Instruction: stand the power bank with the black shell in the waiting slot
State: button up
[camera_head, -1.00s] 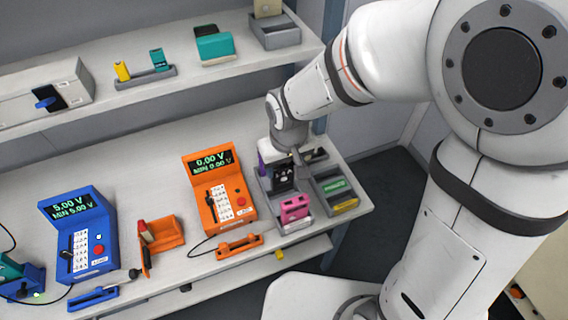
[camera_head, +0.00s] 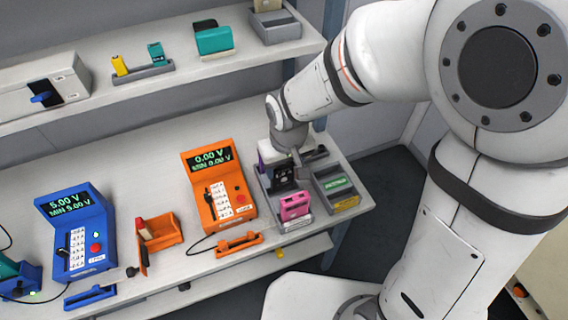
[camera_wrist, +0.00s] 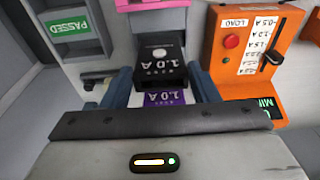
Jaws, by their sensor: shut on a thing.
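The power bank with the black shell (camera_wrist: 160,66) is between the two blue-grey fingers of my gripper (camera_wrist: 162,80) in the wrist view, its "1.0 A" label facing me. My gripper is shut on it. In the head view the black power bank (camera_head: 284,179) is at the grey tray (camera_head: 262,199), with my gripper (camera_head: 286,168) over it. A purple power bank (camera_wrist: 165,97) is beside it on the near side in the wrist view. A pink power bank (camera_head: 295,206) stands at the tray's front. I cannot tell whether the black one touches the tray floor, or which slot is the waiting slot.
A grey bin with a green PASSED label (camera_head: 336,185) adjoins the tray on the right. An orange tester (camera_head: 222,190) reading 0.00 V stands close on the left, its orange cradle (camera_head: 239,244) in front. A blue tester (camera_head: 80,240) is further left. A shelf (camera_head: 190,77) runs above.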

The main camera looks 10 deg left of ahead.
aim_at(284, 177)
jog(key=shift+f+b, duration=1.8)
jog(key=shift+f, duration=0.35)
jog(key=o, duration=1.1)
jog(key=shift+r, duration=0.1)
jog(key=r, duration=0.5)
jog(key=s+r, duration=0.1)
jog(key=r, duration=0.1)
jog(key=shift+d+r, duration=0.3)
jog(key=s+d+r+m, duration=0.1)
jog(key=s+d+m, duration=0.1)
jog(key=d, duration=0.5)
jog(key=s+d+r+m, duration=0.2)
jog(key=d, duration=0.5)
jog(key=s+d+r+m+t, duration=0.1)
jog(key=s+d+m, duration=0.1)
jog(key=d, duration=0.6)
jog(key=shift+s+r+h, duration=0.1)
jog(key=shift+r+h, duration=0.3)
